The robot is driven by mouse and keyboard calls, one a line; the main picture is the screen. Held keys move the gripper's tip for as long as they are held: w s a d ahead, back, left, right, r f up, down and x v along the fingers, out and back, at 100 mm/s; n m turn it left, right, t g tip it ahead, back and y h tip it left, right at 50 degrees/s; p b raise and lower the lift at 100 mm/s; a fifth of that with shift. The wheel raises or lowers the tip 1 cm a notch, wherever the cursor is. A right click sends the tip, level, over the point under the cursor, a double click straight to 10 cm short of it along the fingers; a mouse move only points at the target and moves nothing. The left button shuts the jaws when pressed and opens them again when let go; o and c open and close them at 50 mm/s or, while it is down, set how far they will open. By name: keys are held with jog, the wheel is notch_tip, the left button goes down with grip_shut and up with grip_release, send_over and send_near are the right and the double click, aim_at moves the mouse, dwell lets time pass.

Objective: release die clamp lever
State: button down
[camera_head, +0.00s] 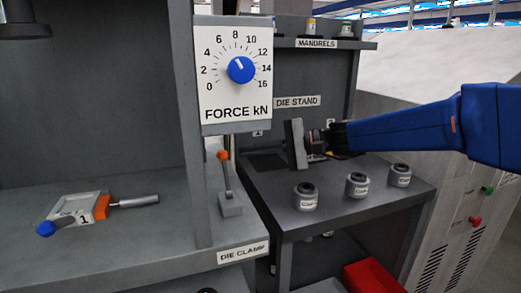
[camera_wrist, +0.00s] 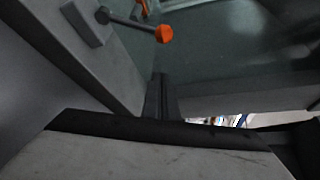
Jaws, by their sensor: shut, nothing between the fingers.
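A FORCE kN panel (camera_head: 238,80) with a blue dial hangs above the lever. A clamp block marked 1 (camera_head: 76,208) lies on the left bench. Several labelled grey cylinders stand on the die stand (camera_head: 350,212). A red bin (camera_head: 372,277) is below.

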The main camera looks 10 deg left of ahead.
jog(key=x, duration=0.5)
jog(key=shift+s+a, duration=0.1)
jog(key=shift+a, duration=0.15)
jog(key=shift+s+d+r, duration=0.25)
jog(key=shift+s+d, duration=0.05)
jog(key=shift+s, duration=0.25)
jog(key=shift+s+d+r, duration=0.25)
jog(key=shift+s+r, duration=0.05)
jog(key=shift+s, duration=0.25)
jog(key=shift+s+d+r, duration=0.25)
jog(key=shift+s+d, duration=0.05)
jog(key=shift+s, duration=0.25)
jog(key=s+d+n+y, duration=0.3)
jog(key=s+d+n, duration=0.3)
jog(key=s, duration=0.5)
jog(key=shift+d+r+n+y, duration=0.15)
jog(key=shift+d+n+y, duration=0.15)
jog(key=shift+n, duration=0.1)
